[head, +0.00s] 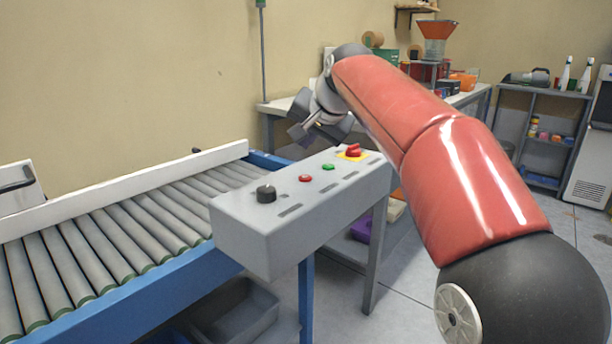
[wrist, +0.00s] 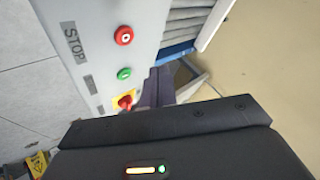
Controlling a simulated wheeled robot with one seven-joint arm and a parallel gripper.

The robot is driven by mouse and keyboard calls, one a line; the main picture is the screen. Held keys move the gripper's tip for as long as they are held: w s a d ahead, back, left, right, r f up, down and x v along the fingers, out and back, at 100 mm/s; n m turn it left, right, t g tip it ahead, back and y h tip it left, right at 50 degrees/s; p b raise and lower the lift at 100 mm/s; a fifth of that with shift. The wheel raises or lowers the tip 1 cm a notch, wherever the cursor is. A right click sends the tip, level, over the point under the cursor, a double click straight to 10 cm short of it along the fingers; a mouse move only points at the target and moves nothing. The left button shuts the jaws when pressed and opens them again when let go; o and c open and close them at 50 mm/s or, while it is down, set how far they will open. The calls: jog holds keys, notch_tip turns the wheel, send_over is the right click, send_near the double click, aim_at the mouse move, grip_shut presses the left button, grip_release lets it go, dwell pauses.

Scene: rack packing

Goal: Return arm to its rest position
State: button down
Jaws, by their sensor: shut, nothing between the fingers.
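My red arm reaches from the lower right of the head view up to the back of a grey control box. My gripper (head: 304,134) is at its end, above and behind the box, in front of the wall. It is shut and empty. In the wrist view its dark fingers (wrist: 157,88) point past the box's edge, close to the red switch. The control box (head: 290,217) carries a black knob (head: 266,193), a red button (head: 305,178), a green button (head: 328,166) and a red rotary switch (head: 353,150) on a yellow plate.
A roller conveyor (head: 120,232) with a blue frame runs left of the box. A grey bin (head: 235,318) sits below it. A workbench and a shelf (head: 545,135) with bottles stand at the back. Open floor (head: 400,290) lies right of the box.

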jog(key=s+d+f+n+h, duration=0.1)
jog(key=s+d+f, duration=0.2)
jog(key=s+d, duration=0.3)
jog(key=s+d+f+h, duration=0.1)
jog(key=s+d+f, duration=0.25)
jog(key=s, duration=0.55)
jog(key=s+d+f+n+g+h, duration=0.1)
jog(key=s+d+f, duration=0.3)
jog(key=s+f, duration=0.4)
jog(key=s+d+f+n+g+h, duration=0.1)
jog(key=s+d+f, duration=0.3)
jog(key=s+f, duration=0.5)
jog(key=shift+s+g, duration=0.3)
jog(key=shift+s, duration=0.75)
